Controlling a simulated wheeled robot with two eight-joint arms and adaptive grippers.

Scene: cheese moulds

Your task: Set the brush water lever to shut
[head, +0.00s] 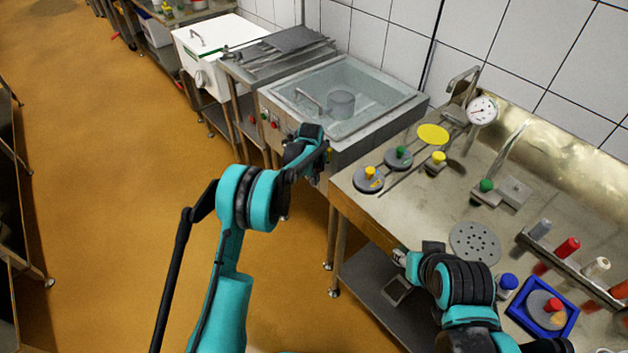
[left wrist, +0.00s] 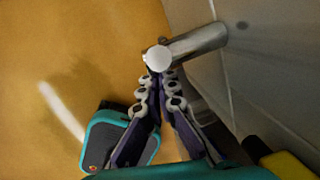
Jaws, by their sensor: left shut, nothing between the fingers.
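In the left wrist view a short metal bar with a round white end (left wrist: 158,59) sticks out from the grey wall-like surface; it looks like the lever. My left gripper (left wrist: 160,78) is shut and empty, its fingertips right at the white end; I cannot tell whether they touch. In the head view my left gripper (head: 318,172) is at the front right corner of the water-filled basin (head: 385,128), and the lever is hidden there. I cannot read the lever's setting. My right gripper (head: 400,258) is by the steel table's front edge, its fingers too small to judge.
The steel table (head: 350,196) right of the basin carries weighted discs, a perforated disc (head: 475,243), a dial gauge (head: 482,110) and a blue tray (head: 513,312). A yellow and black part (left wrist: 284,163) is close at lower right in the wrist view. The floor at left is open.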

